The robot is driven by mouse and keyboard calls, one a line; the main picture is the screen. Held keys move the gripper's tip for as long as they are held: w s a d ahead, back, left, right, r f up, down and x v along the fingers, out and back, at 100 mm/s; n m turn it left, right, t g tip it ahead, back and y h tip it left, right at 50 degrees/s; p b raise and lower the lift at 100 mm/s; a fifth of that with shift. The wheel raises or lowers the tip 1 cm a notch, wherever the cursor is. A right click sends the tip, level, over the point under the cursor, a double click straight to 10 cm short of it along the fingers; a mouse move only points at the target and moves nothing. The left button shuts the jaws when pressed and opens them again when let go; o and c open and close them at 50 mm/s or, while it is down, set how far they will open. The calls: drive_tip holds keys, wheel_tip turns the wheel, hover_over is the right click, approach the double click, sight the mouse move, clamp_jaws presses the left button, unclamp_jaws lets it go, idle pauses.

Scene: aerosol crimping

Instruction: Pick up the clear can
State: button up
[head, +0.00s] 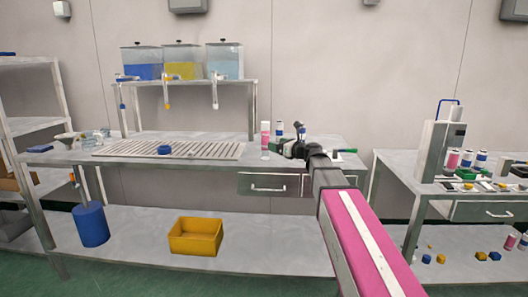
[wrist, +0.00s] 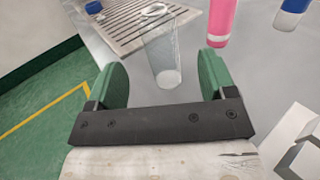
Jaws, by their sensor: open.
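The clear can (wrist: 162,52) stands on the table in the wrist view, see-through and slightly tilted in the picture. My gripper (wrist: 161,70) has its two green fingers apart, one on each side of the can, with a visible gap to both. I cannot tell how deep the can sits between them. In the head view my gripper (head: 300,148) is low over the right part of the table, and I cannot make out the clear can there.
A pink can (wrist: 221,20) stands just right of the clear can, also in the head view (head: 265,140). A blue-and-white can (wrist: 291,10) is farther right. A slatted grate (wrist: 125,22) with a blue cap (head: 165,149) lies to the left. A yellow bin (head: 195,236) is on the lower shelf.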

sight(265, 142)
drive_tip(key=x, duration=0.7)
drive_tip(key=shift+w+a+f, duration=0.1)
drive_tip(key=shift+a+f, duration=0.05)
drive_tip(key=shift+f, duration=0.1)
drive_tip(key=c, duration=1)
